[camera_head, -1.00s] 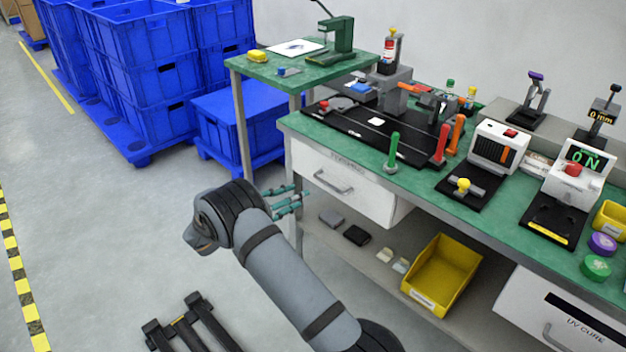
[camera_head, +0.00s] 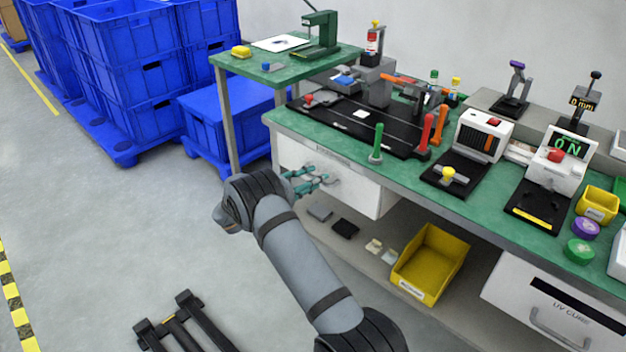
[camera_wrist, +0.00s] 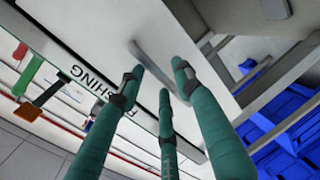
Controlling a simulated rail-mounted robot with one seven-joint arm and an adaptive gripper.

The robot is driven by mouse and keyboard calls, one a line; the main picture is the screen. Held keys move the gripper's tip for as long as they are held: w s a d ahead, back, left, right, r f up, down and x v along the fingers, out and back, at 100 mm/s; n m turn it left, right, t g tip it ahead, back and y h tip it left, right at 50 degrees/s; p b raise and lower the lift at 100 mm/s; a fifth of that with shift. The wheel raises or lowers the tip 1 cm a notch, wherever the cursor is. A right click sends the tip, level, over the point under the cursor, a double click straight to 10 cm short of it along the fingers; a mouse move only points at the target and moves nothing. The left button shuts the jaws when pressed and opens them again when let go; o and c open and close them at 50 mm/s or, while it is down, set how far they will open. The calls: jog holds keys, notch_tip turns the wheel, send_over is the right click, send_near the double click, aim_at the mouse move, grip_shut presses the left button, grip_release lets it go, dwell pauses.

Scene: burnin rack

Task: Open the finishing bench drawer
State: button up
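The finishing bench drawer (camera_head: 360,196) has a white front under the green bench top at its left end, and it looks shut. The wrist view shows its front (camera_wrist: 110,35) with part of a "FINISHING" label and a grey bar handle (camera_wrist: 150,62). My gripper (camera_head: 312,180) has teal fingers and is in front of the drawer, at the handle. In the wrist view my gripper (camera_wrist: 160,80) has its fingers spread, with the handle running between and just beyond their tips. I cannot tell whether any finger touches the handle.
A second drawer marked "UV CURE" (camera_head: 555,305) is at the right. A yellow bin (camera_head: 432,262) and small items stand on the lower shelf. Blue crates (camera_head: 150,75) are stacked at the back left. Tools crowd the bench top (camera_head: 395,168).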

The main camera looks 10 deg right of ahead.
jog(key=c, duration=0.3)
grip_shut()
dwell(0.6)
